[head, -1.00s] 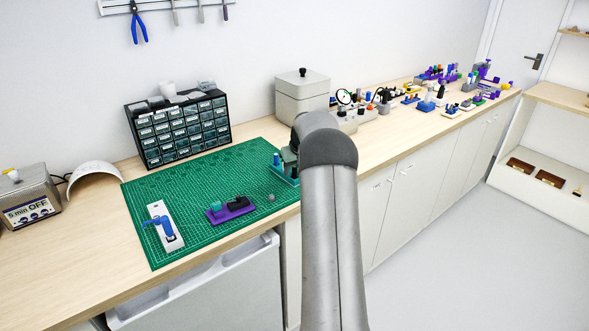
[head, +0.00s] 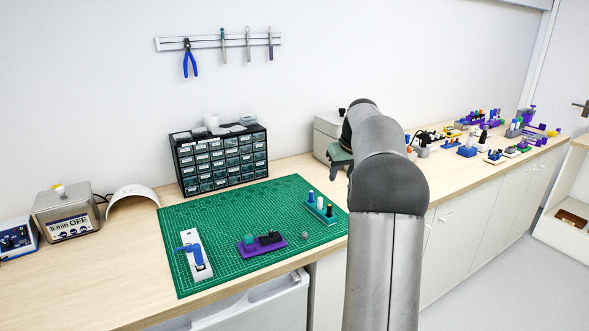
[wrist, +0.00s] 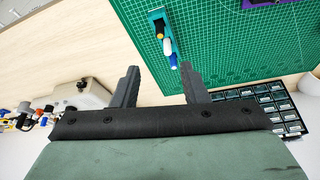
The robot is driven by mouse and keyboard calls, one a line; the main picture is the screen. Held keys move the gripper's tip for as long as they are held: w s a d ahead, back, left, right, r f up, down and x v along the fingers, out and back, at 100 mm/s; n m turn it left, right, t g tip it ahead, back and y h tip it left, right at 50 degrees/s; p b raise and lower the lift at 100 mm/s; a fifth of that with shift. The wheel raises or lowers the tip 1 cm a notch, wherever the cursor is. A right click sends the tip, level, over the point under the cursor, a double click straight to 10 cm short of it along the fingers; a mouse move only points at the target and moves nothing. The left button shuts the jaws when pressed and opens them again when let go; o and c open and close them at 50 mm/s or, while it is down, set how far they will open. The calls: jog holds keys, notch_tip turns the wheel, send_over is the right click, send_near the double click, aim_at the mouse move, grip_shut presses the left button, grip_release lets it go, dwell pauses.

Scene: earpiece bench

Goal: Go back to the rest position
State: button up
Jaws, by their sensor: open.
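My gripper (wrist: 158,84) shows in the wrist view with its two dark fingers well apart and nothing between them. In the head view my arm rises in front of the bench and hides most of the gripper; only a green-grey part of it shows above the bench, right of the green cutting mat (head: 190,281). A teal stand (head: 327,217) with several coloured pegs sits on the mat's right side. It also shows beyond the fingers in the wrist view (wrist: 157,17). No contact between the gripper and anything shows.
A purple holder (head: 262,246) and a white stand with a blue clamp (head: 200,270) are on the mat. A drawer cabinet (head: 222,160) stands behind it. A grey box (head: 328,130) is close behind my arm. Small fixtures fill the right bench. Free air lies above the mat.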

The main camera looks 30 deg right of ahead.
jog(key=s+a+f+n+g+y, duration=0.1)
jog(key=s+a, duration=0.4)
jog(key=a, duration=0.8)
jog(key=s+a+f+g, duration=0.15)
jog(key=s+a, duration=0.35)
jog(key=a, duration=0.8)
jog(key=s+a+f, duration=0.3)
jog(key=s+a, duration=0.1)
jog(key=s, duration=0.3)
jog(key=s+a+f+n+g, duration=0.1)
jog(key=s+a+f, duration=0.2)
jog(key=s, duration=0.5)
jog(key=s+a+f, duration=0.4)
jog(key=s+a, duration=0.1)
jog(key=s, duration=0.2)
jog(key=shift+s+a+n, duration=0.15)
jog(key=shift+a+n, duration=0.15)
jog(key=shift+a, duration=0.1)
